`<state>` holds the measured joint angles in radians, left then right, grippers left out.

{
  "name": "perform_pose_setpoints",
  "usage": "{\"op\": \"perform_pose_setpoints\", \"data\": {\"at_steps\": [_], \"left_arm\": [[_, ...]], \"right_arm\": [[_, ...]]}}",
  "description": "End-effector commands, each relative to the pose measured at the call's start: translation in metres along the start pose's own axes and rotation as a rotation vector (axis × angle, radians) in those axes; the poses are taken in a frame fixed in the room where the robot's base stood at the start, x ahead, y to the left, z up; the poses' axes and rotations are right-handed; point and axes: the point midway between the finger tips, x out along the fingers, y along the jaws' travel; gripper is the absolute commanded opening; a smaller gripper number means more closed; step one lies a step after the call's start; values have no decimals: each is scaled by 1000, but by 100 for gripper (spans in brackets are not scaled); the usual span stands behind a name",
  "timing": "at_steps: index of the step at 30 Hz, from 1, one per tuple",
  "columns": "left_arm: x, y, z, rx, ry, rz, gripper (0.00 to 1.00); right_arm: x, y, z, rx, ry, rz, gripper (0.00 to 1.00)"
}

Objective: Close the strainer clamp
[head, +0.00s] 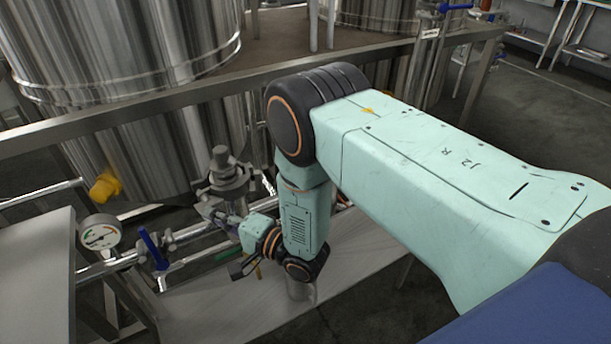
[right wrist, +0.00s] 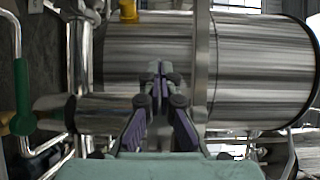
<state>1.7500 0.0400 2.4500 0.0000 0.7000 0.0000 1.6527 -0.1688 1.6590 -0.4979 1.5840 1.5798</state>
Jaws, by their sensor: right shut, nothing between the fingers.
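A grey metal fitting that looks like the strainer (head: 229,178) stands upright on the pipework left of centre in the head view, with a dark knob on top. Its clamp is too small and partly covered to tell whether it is open or closed. My right gripper (head: 226,219) is just below and in front of this fitting; I cannot tell whether it touches it. In the right wrist view my right gripper (right wrist: 160,75) has its fingertips together with nothing between them. My left gripper is not in view.
A large steel tank (head: 120,40) stands behind the fitting on a metal frame. A pressure gauge (head: 99,232) and a blue-handled valve (head: 152,248) sit at the left. A yellow cap (head: 104,186) juts out. A grey bench (head: 225,305) lies below my arm.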

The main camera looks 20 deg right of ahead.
Motion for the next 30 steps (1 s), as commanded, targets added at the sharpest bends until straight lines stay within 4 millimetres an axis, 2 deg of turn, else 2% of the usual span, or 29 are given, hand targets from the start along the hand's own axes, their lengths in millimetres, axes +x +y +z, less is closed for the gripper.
{"op": "perform_pose_setpoints", "data": {"at_steps": [5,13,30], "left_arm": [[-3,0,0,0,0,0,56],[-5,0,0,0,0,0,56],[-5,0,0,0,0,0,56]], "right_arm": [[10,-1,0,-1,1,0,0],[22,-1,0,-1,102,-1,0],[29,-1,-2,-2,145,-2,0]]}}
